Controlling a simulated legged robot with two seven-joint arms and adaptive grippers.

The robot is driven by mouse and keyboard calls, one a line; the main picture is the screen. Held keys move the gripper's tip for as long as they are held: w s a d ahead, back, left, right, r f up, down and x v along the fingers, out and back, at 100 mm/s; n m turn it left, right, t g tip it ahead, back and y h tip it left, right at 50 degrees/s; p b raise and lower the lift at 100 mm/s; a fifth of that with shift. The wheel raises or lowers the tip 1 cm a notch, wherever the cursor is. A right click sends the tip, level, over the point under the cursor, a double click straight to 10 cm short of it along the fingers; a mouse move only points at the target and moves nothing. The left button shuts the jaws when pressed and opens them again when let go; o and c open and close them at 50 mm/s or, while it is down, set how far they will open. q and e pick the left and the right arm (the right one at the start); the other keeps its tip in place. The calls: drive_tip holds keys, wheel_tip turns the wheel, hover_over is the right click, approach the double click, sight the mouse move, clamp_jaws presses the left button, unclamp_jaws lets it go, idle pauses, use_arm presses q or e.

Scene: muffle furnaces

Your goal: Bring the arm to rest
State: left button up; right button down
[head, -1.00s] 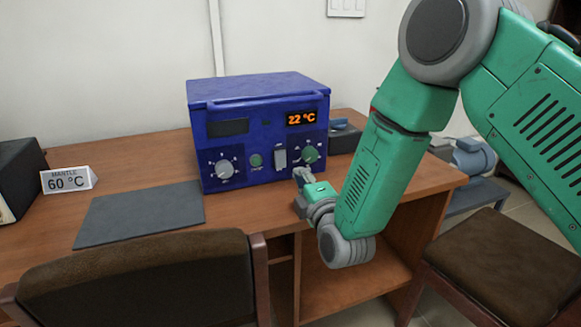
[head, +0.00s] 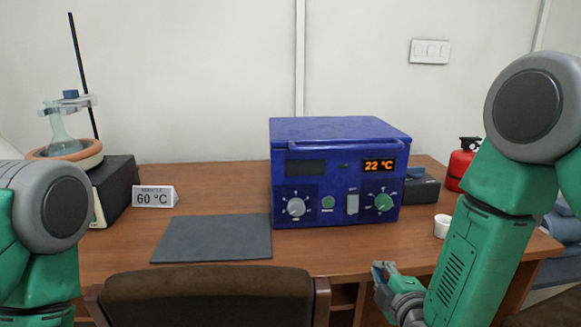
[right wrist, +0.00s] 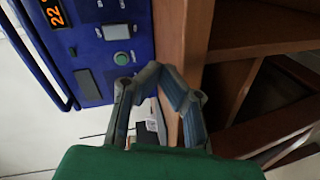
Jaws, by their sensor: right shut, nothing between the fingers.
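My right gripper (head: 383,270) is low at the desk's front edge, below and in front of the blue furnace (head: 340,133). Its fingers are shut and empty; they also show in the right wrist view (right wrist: 160,72). The gripper is apart from the furnace, whose display (head: 379,166) reads 22 °C. The furnace has a grey knob (head: 296,207), a green knob (head: 383,202) and a switch (head: 352,203). My right arm comes in from the right. My left arm's joint shows at the left edge; its gripper is out of view.
A chair (head: 207,288) stands at the desk front, beside my right gripper. A white cup (head: 442,226) and red canister (head: 460,168) are at the right. A grey mat (head: 213,238), a 60 °C sign (head: 154,197) and a mantle with a flask (head: 60,128) are at the left.

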drive_tip(key=s+d+f+m+g, duration=0.1)
drive_tip(key=s+f+m+g, duration=0.35)
drive_tip(key=s+f, duration=0.55)
use_arm(q)
drive_tip(key=shift+a+r+p, duration=0.1)
drive_tip(key=shift+r+p, duration=0.65)
drive_tip(key=shift+r, duration=0.1)
use_arm(e)
drive_tip(key=s+d+f+m+g, duration=0.1)
drive_tip(key=s+f+m+g, duration=0.2)
drive_tip(key=s, duration=0.5)
drive_tip(key=s+d+f+m+g, duration=0.2)
drive_tip(key=s+f+m+g, duration=0.1)
drive_tip(key=s, duration=0.5)
drive_tip(key=s+d+f+m+g+h, duration=0.1)
drive_tip(key=s+f+m+g, duration=0.3)
drive_tip(key=s, duration=0.5)
drive_tip(key=shift+d, duration=0.7)
drive_tip(key=shift+m+g, duration=0.25)
use_arm(q)
drive_tip(key=shift+c, duration=0.4)
